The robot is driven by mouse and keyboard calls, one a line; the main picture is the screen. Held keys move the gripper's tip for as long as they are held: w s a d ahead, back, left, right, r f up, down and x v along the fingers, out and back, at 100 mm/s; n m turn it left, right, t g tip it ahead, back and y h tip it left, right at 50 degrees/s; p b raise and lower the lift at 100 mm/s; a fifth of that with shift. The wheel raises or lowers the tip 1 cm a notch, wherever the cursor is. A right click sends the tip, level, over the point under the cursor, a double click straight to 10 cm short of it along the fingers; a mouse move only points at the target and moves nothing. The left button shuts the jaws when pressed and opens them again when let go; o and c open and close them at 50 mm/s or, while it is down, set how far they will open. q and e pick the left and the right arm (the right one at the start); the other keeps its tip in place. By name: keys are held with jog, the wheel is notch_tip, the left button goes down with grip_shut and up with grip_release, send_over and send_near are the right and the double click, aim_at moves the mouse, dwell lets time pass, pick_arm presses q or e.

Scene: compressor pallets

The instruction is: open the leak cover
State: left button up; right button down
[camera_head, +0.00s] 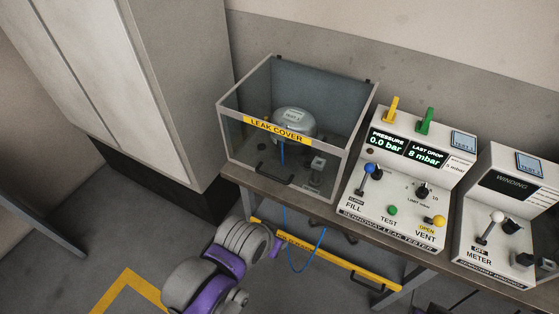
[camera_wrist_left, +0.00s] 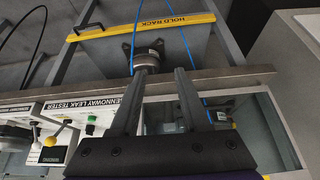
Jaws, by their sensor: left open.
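The leak cover (camera_head: 340,150) is a clear box with a grey frame and a yellow label on its front top edge. It sits down on the bench, closed, over a grey compressor (camera_head: 293,123). A dark handle (camera_head: 275,174) is low on its front. In the wrist view, part of its clear wall shows at the right (camera_wrist_left: 277,128). My left arm comes up in front of the bench, below the cover. My left gripper (camera_wrist_left: 159,71) is open, its two dark fingers apart and not touching the cover. Its fingertips are unclear in the head view. My right gripper is out of view.
The leak tester (camera_head: 400,180) stands right of the cover, with a winding meter (camera_head: 510,215) beyond it. A yellow hold rack bar (camera_head: 350,270) is below the bench front. A blue hose (camera_head: 291,262) hangs there. A tall cabinet (camera_head: 180,90) stands left.

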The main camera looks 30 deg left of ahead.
pick_arm(q)
notch_tip(320, 180, down, 5)
jog(key=a+m+y+b, duration=0.2)
jog(key=a+b, duration=0.1)
jog(key=b, duration=0.1)
jog(key=m+t+y+b, duration=0.6)
jog(key=m+y+b, duration=0.3)
jog(key=b, duration=0.4)
send_near(270, 176)
jog(key=shift+n+y, duration=0.5)
jog(key=shift+y, duration=0.1)
jog(key=x, duration=0.3)
jog(key=f+b+x, duration=0.1)
jog(key=x, duration=0.6)
jog(key=shift+w+f+b, duration=0.15)
jog(key=shift+w+b, duration=0.05)
jog(key=shift+b, duration=0.2)
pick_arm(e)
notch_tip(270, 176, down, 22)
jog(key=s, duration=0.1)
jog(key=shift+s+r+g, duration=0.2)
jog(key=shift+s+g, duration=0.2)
pick_arm(q)
jog(key=shift+d, duration=0.1)
grip_shut()
